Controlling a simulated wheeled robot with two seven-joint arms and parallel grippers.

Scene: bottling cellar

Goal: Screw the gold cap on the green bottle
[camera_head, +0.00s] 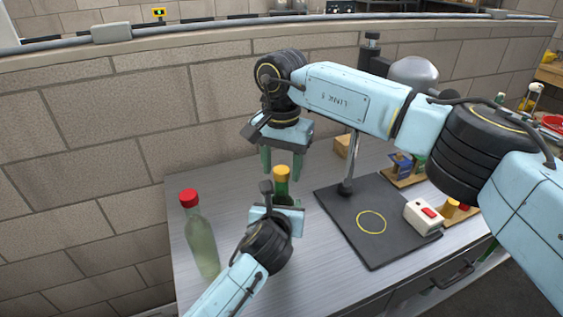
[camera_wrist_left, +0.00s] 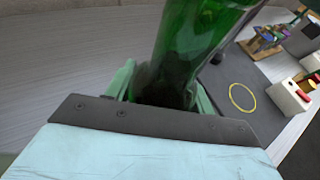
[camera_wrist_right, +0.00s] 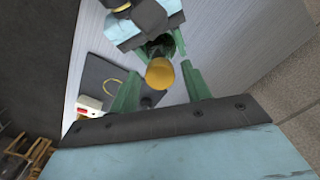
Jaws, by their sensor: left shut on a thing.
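The green bottle (camera_head: 282,188) stands on the bench, partly hidden by my left gripper (camera_head: 278,208). That gripper is shut around the bottle, whose green glass fills the middle of the left wrist view (camera_wrist_left: 190,45). The gold cap (camera_head: 282,171) sits on top of the bottle's neck; I cannot tell how tight it is. My right gripper (camera_head: 283,165) points down over the cap with its fingers spread. In the right wrist view the gold cap (camera_wrist_right: 160,74) lies between the two green fingers, with gaps on both sides.
A clear bottle with a red cap (camera_head: 201,240) stands at the left. A dark mat (camera_head: 338,222) with a yellow ring lies at the right, with a lamp-like stand at its back edge. A white box with a red button (camera_head: 422,216) and small caps are beside it. A brick wall rises behind.

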